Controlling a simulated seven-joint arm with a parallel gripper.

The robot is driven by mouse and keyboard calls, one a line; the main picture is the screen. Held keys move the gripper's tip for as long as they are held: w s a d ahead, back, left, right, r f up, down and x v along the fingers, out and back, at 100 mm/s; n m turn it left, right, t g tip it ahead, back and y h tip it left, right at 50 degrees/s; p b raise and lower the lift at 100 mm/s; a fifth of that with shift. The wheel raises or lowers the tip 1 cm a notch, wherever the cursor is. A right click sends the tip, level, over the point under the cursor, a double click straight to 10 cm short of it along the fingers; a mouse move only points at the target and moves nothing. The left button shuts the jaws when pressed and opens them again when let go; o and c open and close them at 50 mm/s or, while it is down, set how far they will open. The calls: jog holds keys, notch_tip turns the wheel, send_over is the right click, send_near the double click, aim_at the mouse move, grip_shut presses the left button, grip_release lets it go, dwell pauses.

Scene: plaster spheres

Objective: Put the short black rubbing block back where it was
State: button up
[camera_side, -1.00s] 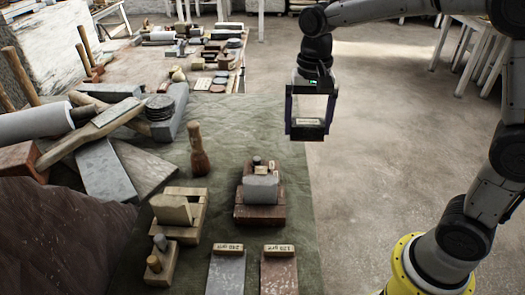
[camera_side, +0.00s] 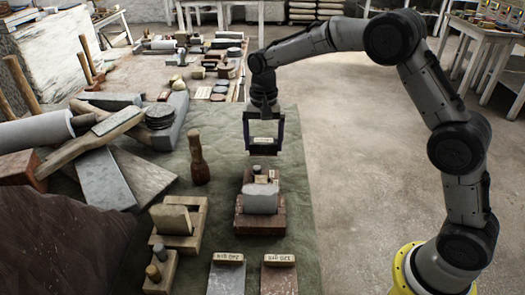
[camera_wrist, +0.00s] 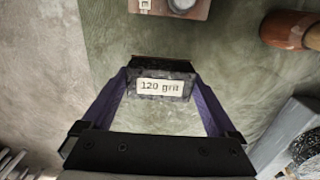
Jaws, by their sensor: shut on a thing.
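My gripper (camera_side: 263,146) is shut on a short dark block (camera_wrist: 160,72), with its purple fingers at the block's two ends. The block carries a pale label reading "120 grit" in the wrist view. In the side view the held block (camera_side: 263,150) hangs above the green cloth, behind and above a red-brown wooden base (camera_side: 261,226). On that base lies a grey block (camera_side: 261,201), with smaller pieces behind it. Part of the red-brown base (camera_wrist: 197,9) shows at the top edge of the wrist view.
A wooden mallet (camera_side: 199,162) stands upright left of the base. A pale wooden stand (camera_side: 187,244) is at front left. Slabs with "240 grit" (camera_side: 227,275) and "120 grit" (camera_side: 279,279) labels lie in front. Stone and tools crowd the left; bare floor (camera_side: 390,190) is right.

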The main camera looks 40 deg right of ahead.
aim_at(263, 152)
jog(key=shift+w+f, duration=0.15)
jog(key=shift+f, duration=0.7)
jog(key=shift+w+f, duration=0.1)
jog(key=shift+f, duration=0.75)
jog(key=shift+f, duration=0.2)
jog(key=o, duration=1.2)
jog(key=shift+o, duration=0.2)
notch_tip(263, 152, up, 12)
jog(key=shift+s+r, duration=0.1)
jog(key=shift+r, duration=0.15)
jog(key=s+d+r+n+t, duration=0.1)
jog(key=s+r+n, duration=0.1)
jog(key=s+r, duration=0.35)
jog(key=s+d+r+n+t, duration=0.1)
jog(key=s+r+n+t, duration=0.15)
jog(key=s, duration=0.65)
jog(key=s+f+n+t, duration=0.1)
jog(key=s+f+n, duration=0.1)
jog(key=s, duration=0.7)
jog(key=s+f+n+t, duration=0.1)
jog(key=s+f+n, duration=0.1)
jog(key=s, duration=0.7)
jog(key=shift+s+d+f, duration=0.25)
jog(key=shift+s+f, duration=0.15)
jog(key=shift+f, duration=0.1)
jog(key=shift+n, duration=0.25)
